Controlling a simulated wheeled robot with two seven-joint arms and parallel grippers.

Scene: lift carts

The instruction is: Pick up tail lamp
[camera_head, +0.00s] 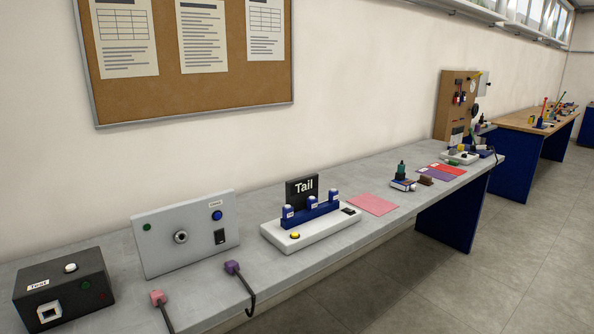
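A black sign reading "Tail" (301,189) stands upright behind a blue rack (312,211) on a white base (307,233). The blue rack has several small raised blue holders with white labels. The white base has a yellow button (295,235) at its front left and a small dark part at its right end. I cannot tell whether any of the small pieces there is a tail lamp. Neither of my grippers shows in the head view.
The grey bench (380,172) runs along the wall. Left are a black "Test" box (65,290), a grey panel (185,234), and pink (158,298) and purple (232,268) plugs on cables. Right are a pink mat (373,204) and small items. Floor (470,270) is clear.

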